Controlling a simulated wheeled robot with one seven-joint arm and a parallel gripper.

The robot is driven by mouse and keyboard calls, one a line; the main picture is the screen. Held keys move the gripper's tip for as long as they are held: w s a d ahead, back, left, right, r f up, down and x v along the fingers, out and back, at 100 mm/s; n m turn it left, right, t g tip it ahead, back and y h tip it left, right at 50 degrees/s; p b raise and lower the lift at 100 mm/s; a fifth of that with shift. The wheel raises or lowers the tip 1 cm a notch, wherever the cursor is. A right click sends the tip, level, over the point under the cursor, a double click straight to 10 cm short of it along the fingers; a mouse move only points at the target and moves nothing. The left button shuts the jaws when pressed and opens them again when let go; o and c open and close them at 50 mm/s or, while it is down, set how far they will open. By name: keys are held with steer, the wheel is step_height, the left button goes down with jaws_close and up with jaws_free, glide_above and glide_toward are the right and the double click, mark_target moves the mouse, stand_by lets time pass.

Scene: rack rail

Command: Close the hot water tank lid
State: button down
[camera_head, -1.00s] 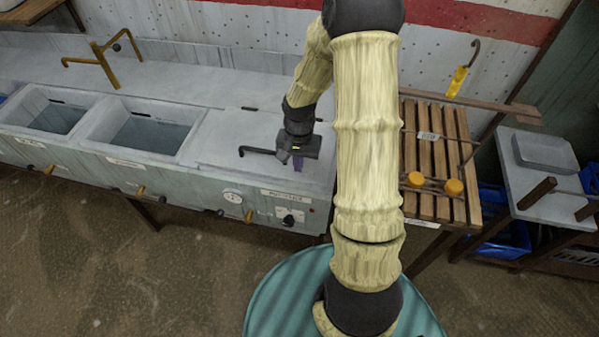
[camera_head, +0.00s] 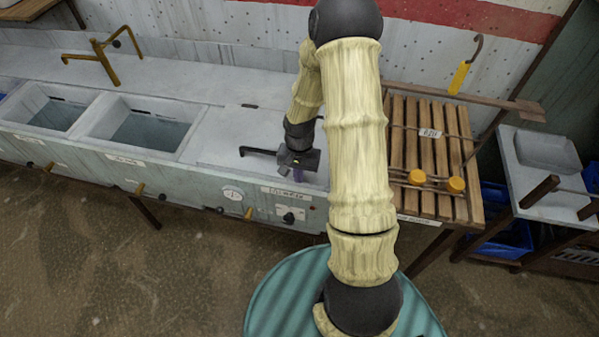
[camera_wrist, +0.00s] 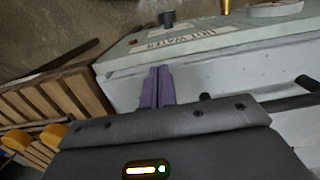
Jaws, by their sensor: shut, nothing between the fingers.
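The hot water tank lid (camera_head: 237,130) is a pale grey panel in the counter top, right of the two open basins. It lies flat over the tank and looks level with the counter; no opening shows at its edges. Its black bar handle (camera_head: 257,151) is near the front edge and also shows at right in the wrist view (camera_wrist: 290,103). My gripper (camera_head: 298,175) is just right of the handle, above the tank's front right edge. Its purple fingers (camera_wrist: 156,88) are together and empty, near the tank's labelled front panel (camera_wrist: 195,42). Contact cannot be told.
Two open basins (camera_head: 150,132) with a brass tap (camera_head: 104,60) are at left. A slatted wooden rack (camera_head: 425,150) with orange knobs stands close at right. Knobs and a dial (camera_head: 232,194) stick out of the front panel. Floor in front is clear.

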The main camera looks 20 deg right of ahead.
steer(key=shift+s+f, duration=0.3)
steer(key=shift+f, duration=0.1)
steer(key=shift+w+r+p, duration=0.1)
steer(key=shift+r+p, duration=0.6)
step_height(320, 180, up, 13)
steer(key=p, duration=0.1)
steer(key=shift+r+p, duration=0.2)
steer(key=shift+p, duration=0.2)
steer(key=shift+w, duration=0.1)
